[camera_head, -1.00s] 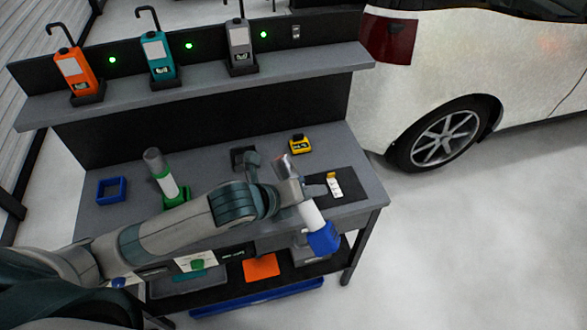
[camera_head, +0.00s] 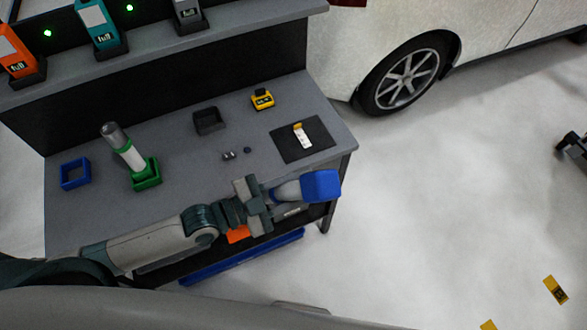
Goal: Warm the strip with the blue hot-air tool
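The strip (camera_head: 303,140), pale with a yellow end, lies on a black mat (camera_head: 290,151) at the table's right end. The blue hot-air tool (camera_head: 320,186) has a blue end and a pale, narrower body. My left gripper (camera_head: 264,199) is shut on its pale end. The tool is near the table's front right edge, below the mat in the picture, with its blue end pointing right. The tool is apart from the strip in the picture; its height above the table is hard to judge. My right gripper is not in view.
An empty blue holder (camera_head: 75,174) stands at the table's left. A green-banded tool (camera_head: 122,147) stands in a green holder (camera_head: 146,174). A black tray (camera_head: 208,121), a yellow device (camera_head: 262,100) and small dark pieces (camera_head: 229,156) also lie there. A white car (camera_head: 440,30) stands behind.

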